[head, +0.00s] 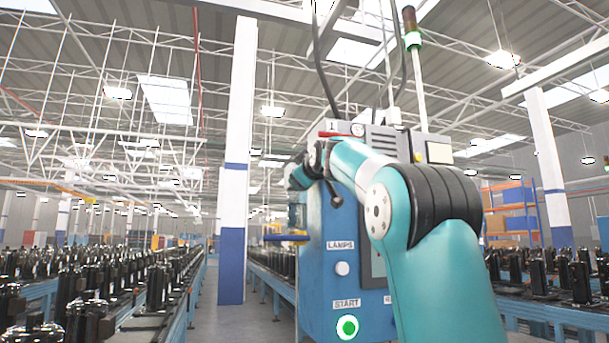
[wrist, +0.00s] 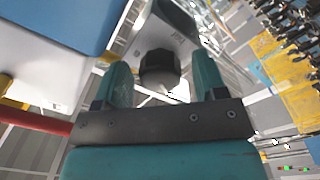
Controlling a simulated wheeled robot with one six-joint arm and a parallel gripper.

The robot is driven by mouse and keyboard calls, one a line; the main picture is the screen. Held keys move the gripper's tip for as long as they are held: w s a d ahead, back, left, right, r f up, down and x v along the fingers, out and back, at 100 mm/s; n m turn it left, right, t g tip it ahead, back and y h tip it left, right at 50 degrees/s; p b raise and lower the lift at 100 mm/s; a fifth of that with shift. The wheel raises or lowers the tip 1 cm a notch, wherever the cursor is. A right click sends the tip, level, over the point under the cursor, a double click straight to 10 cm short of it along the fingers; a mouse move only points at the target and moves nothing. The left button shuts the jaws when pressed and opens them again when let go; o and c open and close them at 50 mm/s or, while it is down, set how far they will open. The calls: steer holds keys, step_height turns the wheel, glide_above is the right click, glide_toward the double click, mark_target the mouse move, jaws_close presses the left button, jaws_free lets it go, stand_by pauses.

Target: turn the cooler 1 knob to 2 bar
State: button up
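A dark round knob (wrist: 159,72) shows in the wrist view, below a grey fitting (wrist: 150,38) with small, unreadable marks. My gripper (wrist: 162,76) has its two teal fingers apart, one on each side of the knob. A gap shows between the knob and each finger, and I see no contact. In the head view my gripper (head: 318,165) is beside the upper left of the blue cabinet (head: 322,285). The knob cannot be made out there, and my arm covers part of the cabinet. The knob's pressure setting cannot be read.
The cabinet front has a white button under LAMPS (head: 342,269) and a lit green START button (head: 347,327). A red bar (wrist: 35,117) and a yellow part (wrist: 5,85) lie left in the wrist view. Conveyors with black compressors (head: 95,285) run on both sides.

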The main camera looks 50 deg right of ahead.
steer(key=b+v, duration=0.8)
steer(key=v, duration=0.9)
steer(key=shift+s, duration=0.2)
steer(key=w+a+f+n+g+y, duration=0.1)
steer(key=w+a+f+y, duration=0.25)
steer(key=f, duration=0.35)
steer(key=w+a+f+g+y, duration=0.1)
steer(key=w+a+f+y, duration=0.2)
steer(key=w+a+f, duration=0.35)
steer(key=s+a+f+n+g+y, duration=0.1)
steer(key=a+f+g+y, duration=0.15)
steer(key=a+f, duration=0.45)
steer(key=s+a+f+g+y, duration=0.1)
steer(key=a+f+y, duration=0.25)
steer(key=f, duration=0.65)
steer(key=s+a+f+n+g+y, duration=0.1)
steer(key=s+a+f+g, duration=0.25)
steer(key=a+f, duration=0.3)
steer(key=s+a+f+n+g+y, duration=0.1)
steer(key=s+a+f+g, duration=0.1)
steer(key=s+a+f, duration=0.45)
steer(key=s+a+f+g, duration=0.3)
steer(key=s+f+g, duration=0.1)
steer(key=s+f, duration=0.6)
steer(key=shift+s+f, duration=0.25)
steer(key=shift+s, duration=0.2)
